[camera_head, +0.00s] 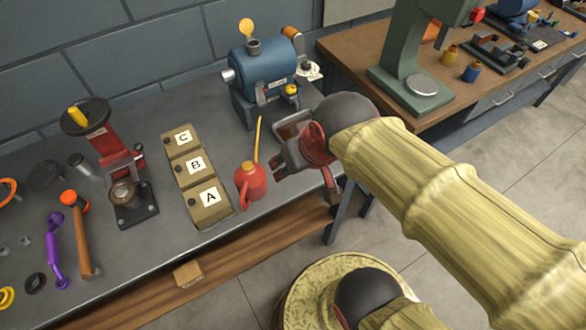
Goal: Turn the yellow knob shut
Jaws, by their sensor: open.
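A blue machine (268,75) with a split casing stands at the back of the grey bench. A small round yellow knob (291,90) sits low on its right front side. I cannot tell how far the knob is turned. My gripper (287,162), dark red, is in front of and below the machine, over the bench's front right part. It is open, with nothing seen between its fingers, and apart from the knob. My arm covers the bench's right end.
A red oil can (250,182) with a tall yellow spout stands just left of my gripper. An open brown tray (291,128) lies behind the gripper. Bins marked A, B and C (196,175) and a red press (108,145) stand farther left. A green machine (412,60) stands on the right bench.

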